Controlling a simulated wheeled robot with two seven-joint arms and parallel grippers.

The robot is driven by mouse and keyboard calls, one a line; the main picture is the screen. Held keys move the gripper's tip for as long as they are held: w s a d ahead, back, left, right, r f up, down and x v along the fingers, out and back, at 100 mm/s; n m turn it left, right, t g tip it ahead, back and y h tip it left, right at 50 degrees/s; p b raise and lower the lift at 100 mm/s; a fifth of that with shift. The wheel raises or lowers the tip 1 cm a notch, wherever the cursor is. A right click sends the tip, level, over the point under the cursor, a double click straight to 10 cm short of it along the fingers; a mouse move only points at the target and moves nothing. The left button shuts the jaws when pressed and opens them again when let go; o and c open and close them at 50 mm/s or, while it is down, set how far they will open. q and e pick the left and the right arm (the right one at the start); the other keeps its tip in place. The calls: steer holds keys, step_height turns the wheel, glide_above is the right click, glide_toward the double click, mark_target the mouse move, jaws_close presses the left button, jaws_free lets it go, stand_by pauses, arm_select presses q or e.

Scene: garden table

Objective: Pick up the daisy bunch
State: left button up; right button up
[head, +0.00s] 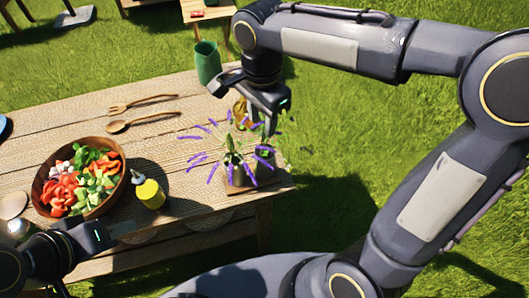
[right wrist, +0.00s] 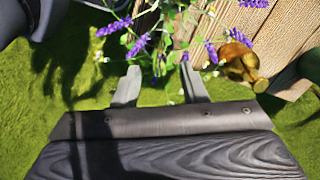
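Small white flowers on thin green stems, which look like the daisy bunch (right wrist: 162,62), show beyond my right fingertips in the right wrist view. In the head view the bunch is mostly hidden behind purple lavender (head: 232,160) and my gripper. My right gripper (right wrist: 160,78) has its two fingers apart, with greenery just ahead of and between the tips. In the head view my right gripper (head: 266,122) points down over the back of the plants at the table's right end. I cannot see it holding anything. My left gripper (head: 108,234) is low over the table's front edge; its fingers are unclear.
The lavender stands in a pot (head: 238,180) near the right end of the wooden table (head: 60,122). A gold object (head: 241,112) and a green vessel (head: 207,62) are behind. Grass is right.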

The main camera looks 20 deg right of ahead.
mark_target(265, 139)
steer(key=f, duration=0.7)
steer(key=shift+d+f, duration=0.35)
steer(key=shift+f, duration=0.05)
steer(key=shift+c, duration=0.3)
jaws_close()
